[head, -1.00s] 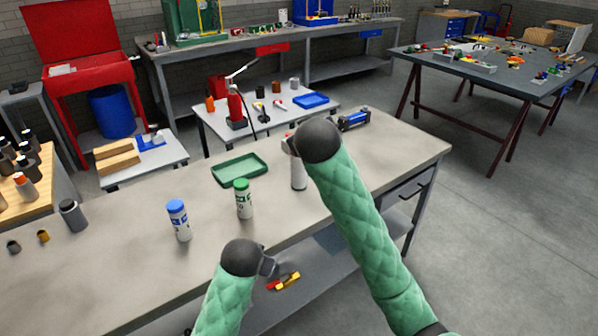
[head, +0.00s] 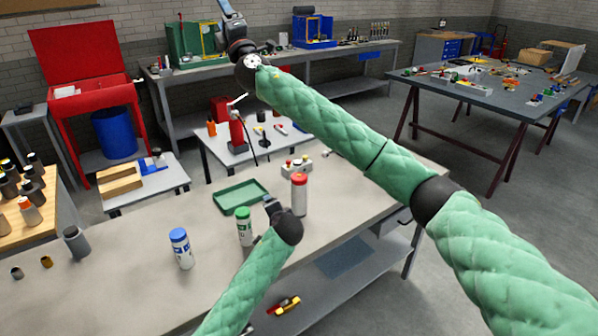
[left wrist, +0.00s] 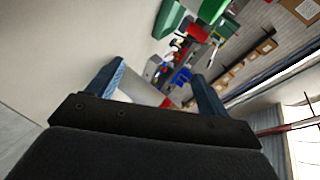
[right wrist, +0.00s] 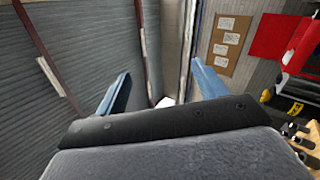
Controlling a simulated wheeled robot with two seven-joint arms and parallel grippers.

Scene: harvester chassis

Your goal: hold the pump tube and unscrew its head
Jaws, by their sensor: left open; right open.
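I cannot identify the pump tube with certainty. A small tip (head: 334,153) shows on the bench beside my right forearm, where a dark blue cylinder lay in the earlier head view; the arm hides the rest. My left gripper (head: 271,204) is open over the bench, between the green-capped bottle (head: 245,227) and the red-capped bottle (head: 299,195) in the picture. Its fingers stand apart in the left wrist view (left wrist: 160,85). My right gripper (head: 228,10) is raised high, pointing up, far from the bench top. Its fingers are open and empty in the right wrist view (right wrist: 160,85).
A blue-capped bottle (head: 181,250), a green tray (head: 222,205) and a white button box (head: 297,167) stand on the bench (head: 120,270). A small table (head: 215,150) with a red extinguisher (head: 238,135) is behind.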

